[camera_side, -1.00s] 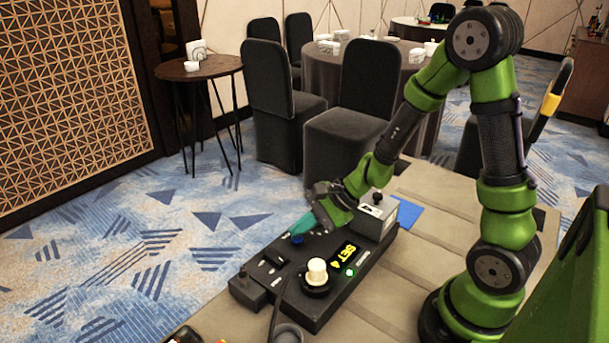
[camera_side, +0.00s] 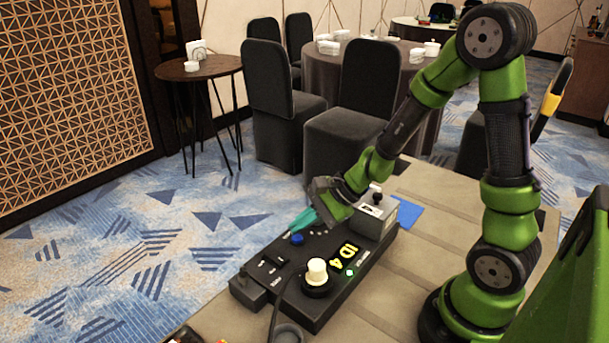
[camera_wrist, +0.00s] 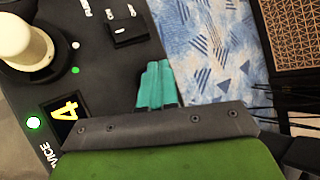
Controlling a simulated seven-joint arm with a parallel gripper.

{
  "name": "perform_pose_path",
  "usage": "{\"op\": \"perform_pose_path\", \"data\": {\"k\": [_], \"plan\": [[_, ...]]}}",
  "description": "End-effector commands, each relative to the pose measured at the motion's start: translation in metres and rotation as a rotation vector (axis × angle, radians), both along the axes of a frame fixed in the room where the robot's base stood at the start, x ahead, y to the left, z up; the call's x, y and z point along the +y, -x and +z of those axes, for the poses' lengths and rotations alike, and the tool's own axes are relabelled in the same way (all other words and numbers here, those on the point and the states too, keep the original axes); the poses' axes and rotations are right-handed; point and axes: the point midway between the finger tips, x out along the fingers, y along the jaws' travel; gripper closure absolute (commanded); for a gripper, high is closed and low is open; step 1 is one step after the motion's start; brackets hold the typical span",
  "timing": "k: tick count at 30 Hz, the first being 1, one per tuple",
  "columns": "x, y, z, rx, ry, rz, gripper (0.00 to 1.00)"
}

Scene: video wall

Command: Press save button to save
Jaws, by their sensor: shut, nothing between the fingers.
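A black control box (camera_side: 318,308) lies on the table. It carries a blue round button (camera_side: 297,239), a cream knob (camera_side: 317,270), a small switch panel (camera_side: 270,262) and a display (camera_side: 345,257) reading "ID 4" in yellow. A green light (camera_side: 350,272) glows by the display. No label reading "save" is legible. My gripper (camera_side: 294,228) has teal fingers held together, with the tips just above the blue button, seemingly apart from it. In the wrist view the teal fingers (camera_wrist: 155,84) are together over the box edge; the blue button is hidden there.
A grey box (camera_side: 374,214) stands at the far end of the control box, next to a blue sheet (camera_side: 409,212). The table to the right is mostly clear.

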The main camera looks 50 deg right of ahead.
Motion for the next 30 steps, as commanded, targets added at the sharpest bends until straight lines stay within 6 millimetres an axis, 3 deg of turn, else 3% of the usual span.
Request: {"op": "perform_pose_path", "data": {"k": [10,24,30], "plan": [[0.000,0.000,0.003,-0.002,0.002,0.002,1.00],[0.000,-0.001,0.046,-0.004,0.001,0.002,1.00],[0.000,0.000,0.051,-0.001,0.001,0.001,1.00]]}}
